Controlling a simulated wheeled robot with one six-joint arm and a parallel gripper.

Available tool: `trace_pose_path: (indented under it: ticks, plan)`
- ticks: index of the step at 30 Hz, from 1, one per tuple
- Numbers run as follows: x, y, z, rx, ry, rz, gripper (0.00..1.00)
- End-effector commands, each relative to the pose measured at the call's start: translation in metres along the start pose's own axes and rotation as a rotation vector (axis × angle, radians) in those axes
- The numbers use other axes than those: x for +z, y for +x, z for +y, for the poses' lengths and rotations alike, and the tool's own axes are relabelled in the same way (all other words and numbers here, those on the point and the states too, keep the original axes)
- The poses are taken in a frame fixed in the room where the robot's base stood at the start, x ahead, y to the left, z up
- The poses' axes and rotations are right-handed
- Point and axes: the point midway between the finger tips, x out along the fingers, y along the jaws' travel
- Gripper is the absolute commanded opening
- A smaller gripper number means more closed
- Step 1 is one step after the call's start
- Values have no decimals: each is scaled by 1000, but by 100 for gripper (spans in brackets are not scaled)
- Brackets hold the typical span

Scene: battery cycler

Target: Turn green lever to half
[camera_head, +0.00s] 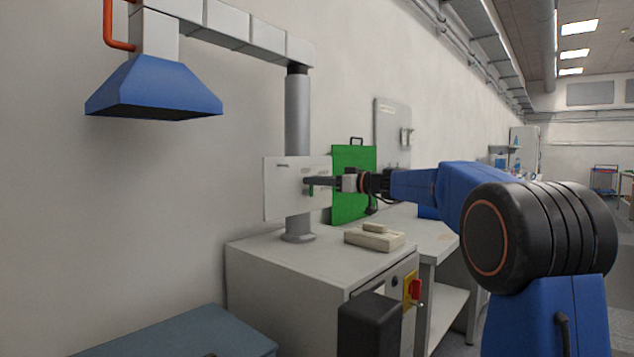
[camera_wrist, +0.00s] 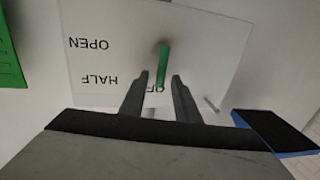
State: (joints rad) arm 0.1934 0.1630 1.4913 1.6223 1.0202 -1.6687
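The green lever (camera_wrist: 163,66) is on a white plate (camera_wrist: 100,55) with upside-down labels OPEN, HALF and a third starting OF, partly hidden. The lever runs from its pivot towards that third label, not towards HALF. My gripper (camera_wrist: 160,77) is open, with one dark finger on each side of the lever. A small gap seems to show on both sides; contact is unclear. In the head view, my gripper (camera_head: 309,181) is at the plate (camera_head: 282,190), and the lever's green end (camera_head: 311,191) shows just below it.
The plate is on a grey post (camera_head: 297,115) on a white cabinet (camera_head: 290,268). A green panel (camera_head: 350,209) stands behind my arm. A beige box (camera_head: 373,240) lies on the cabinet below. A blue hood (camera_head: 155,88) hangs at the upper left.

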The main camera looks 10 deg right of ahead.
Motion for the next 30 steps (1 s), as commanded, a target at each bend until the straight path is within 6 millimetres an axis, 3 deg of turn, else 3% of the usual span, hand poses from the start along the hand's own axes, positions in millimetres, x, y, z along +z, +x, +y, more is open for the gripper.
trace_pose_path:
  ticks: [6,9,10,20,30]
  plan:
    - [0,0,0,0,0,0,27]
    - [0,0,0,0,0,0,3]
    - [0,0,0,0,0,0,0]
    - [0,0,1,0,23,4,0]
    - [2,-2,9,1,212,42,0]
